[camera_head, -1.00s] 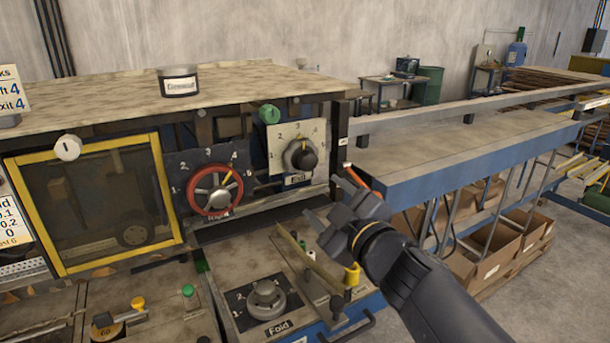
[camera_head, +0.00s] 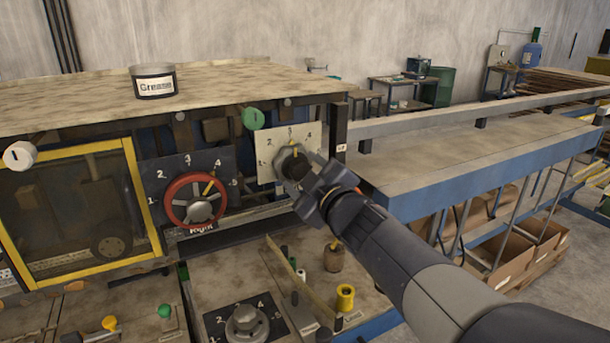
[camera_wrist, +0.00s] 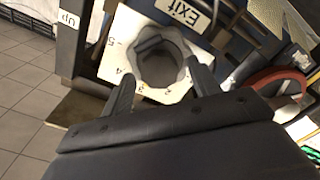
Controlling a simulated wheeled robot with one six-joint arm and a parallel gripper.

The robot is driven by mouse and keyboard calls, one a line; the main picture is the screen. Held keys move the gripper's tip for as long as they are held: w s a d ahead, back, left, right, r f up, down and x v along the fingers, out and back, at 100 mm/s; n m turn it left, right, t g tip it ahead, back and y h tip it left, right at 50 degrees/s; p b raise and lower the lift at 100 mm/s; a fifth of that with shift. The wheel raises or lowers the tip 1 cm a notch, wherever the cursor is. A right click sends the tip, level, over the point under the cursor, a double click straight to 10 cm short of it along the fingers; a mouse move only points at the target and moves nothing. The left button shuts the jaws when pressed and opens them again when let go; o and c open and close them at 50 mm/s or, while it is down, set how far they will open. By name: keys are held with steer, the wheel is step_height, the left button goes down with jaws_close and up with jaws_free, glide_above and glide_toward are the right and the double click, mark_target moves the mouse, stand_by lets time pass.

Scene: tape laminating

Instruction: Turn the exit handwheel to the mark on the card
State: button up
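The exit handwheel (camera_head: 291,160) is a grey lobed knob on a white dial plate (camera_head: 265,147) with numbers around it. A small yellow mark at its top points near the 3. My gripper (camera_head: 308,182) is at the knob's lower right and covers part of it and the Exit label. In the wrist view, the two fingers of my gripper (camera_wrist: 161,78) stand apart, with the knob (camera_wrist: 160,68) ahead between them. The EXIT label (camera_wrist: 183,13) shows above it. I cannot tell whether the fingers touch the knob. The card is out of view now.
A red handwheel (camera_head: 195,200) on a dark dial labelled Right is left of the exit plate. A grey dial knob (camera_head: 246,322) and yellow spool (camera_head: 345,296) sit below. A dark post (camera_head: 339,130) stands right of the plate. A grease tin (camera_head: 153,82) is on top.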

steer(key=c, duration=0.9)
steer(key=shift+m+p, duration=0.3)
steer(key=m+p, duration=0.2)
steer(key=m, duration=0.1)
steer(key=shift+r, duration=0.15)
steer(key=shift+m+p, duration=1.3)
steer(key=shift+m, duration=0.8)
steer(key=o, duration=1)
steer(key=shift+c, duration=0.2)
